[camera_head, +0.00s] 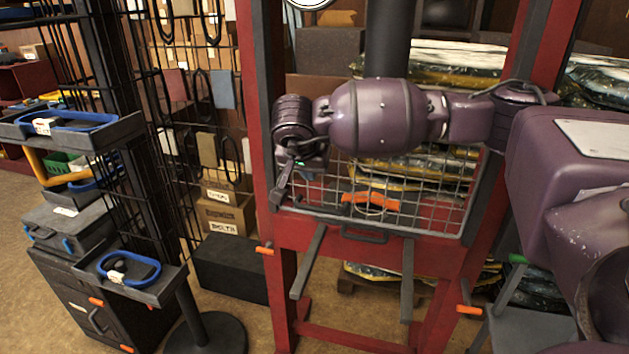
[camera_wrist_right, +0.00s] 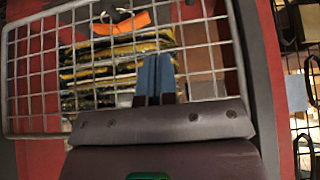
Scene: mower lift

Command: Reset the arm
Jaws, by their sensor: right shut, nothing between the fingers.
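My right arm (camera_head: 380,115), purple, reaches in from the right across the front of the red lift frame. My right gripper (camera_head: 279,194) hangs pointing down by the lift's left post. In the right wrist view its two blue-grey fingers (camera_wrist_right: 154,78) are together with nothing between them, in front of the wire mesh. The red lift (camera_head: 350,240) has a wire mesh panel (camera_head: 430,205) with an orange handle (camera_head: 371,202). The orange handle also shows in the right wrist view (camera_wrist_right: 124,22). My left gripper is not in view.
Two grey forks (camera_head: 309,262) stick out from the lift's front. Left of it stand a black wire rack (camera_head: 150,120), trays with blue-rimmed items (camera_head: 130,268), and a black box (camera_head: 231,267). Stacked bags (camera_head: 400,170) lie behind the mesh. Some brown floor is open at lower centre.

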